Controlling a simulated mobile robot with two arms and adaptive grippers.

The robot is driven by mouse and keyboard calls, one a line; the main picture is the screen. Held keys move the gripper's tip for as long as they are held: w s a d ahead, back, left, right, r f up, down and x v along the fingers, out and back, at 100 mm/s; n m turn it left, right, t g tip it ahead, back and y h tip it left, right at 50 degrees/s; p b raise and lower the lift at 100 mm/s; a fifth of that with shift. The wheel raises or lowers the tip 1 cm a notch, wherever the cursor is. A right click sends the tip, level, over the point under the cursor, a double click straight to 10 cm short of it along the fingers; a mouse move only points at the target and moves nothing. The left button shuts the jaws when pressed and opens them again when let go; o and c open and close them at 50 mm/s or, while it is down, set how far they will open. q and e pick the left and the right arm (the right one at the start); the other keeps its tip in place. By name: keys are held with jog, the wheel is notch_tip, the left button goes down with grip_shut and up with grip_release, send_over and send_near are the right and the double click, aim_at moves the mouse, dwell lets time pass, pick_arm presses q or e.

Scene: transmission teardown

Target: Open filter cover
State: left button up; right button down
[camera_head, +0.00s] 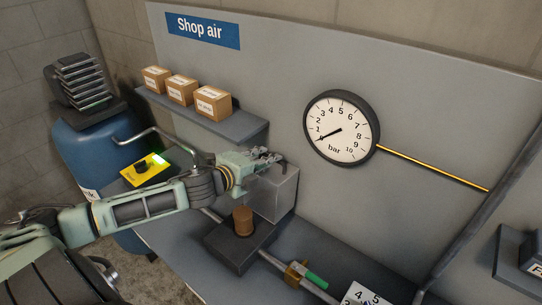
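A brown cylindrical filter (243,221) stands upright and bare on a dark block (226,252) in the pipe line. A grey, partly see-through box (278,192), which looks like the filter cover, is just behind and to the right of the filter, close to the panel. My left gripper (268,158) comes in from the left, with its fingers at the top of this box. Whether the fingers touch or grip it I cannot tell. My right gripper is out of view.
A round pressure gauge (341,128) is on the grey panel. Three cartons (181,90) sit on a shelf (240,127) above my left arm. A yellow plate with a black knob (148,168) is at the left, near a blue tank (78,150). A green-handled valve (317,280) is on the pipe.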

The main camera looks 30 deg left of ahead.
pick_arm(q)
jog(key=shift+w, duration=0.4)
jog(key=shift+w+p, duration=0.3)
jog(key=shift+w+f, duration=0.2)
jog(key=shift+w, duration=0.05)
jog(key=shift+w+d+f, duration=0.1)
jog(key=shift+w+f, duration=0.05)
jog(key=shift+w, duration=0.2)
grip_shut()
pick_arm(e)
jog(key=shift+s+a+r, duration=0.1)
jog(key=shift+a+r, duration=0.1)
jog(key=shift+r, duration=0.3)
pick_arm(q)
jog(key=shift+f, duration=0.1)
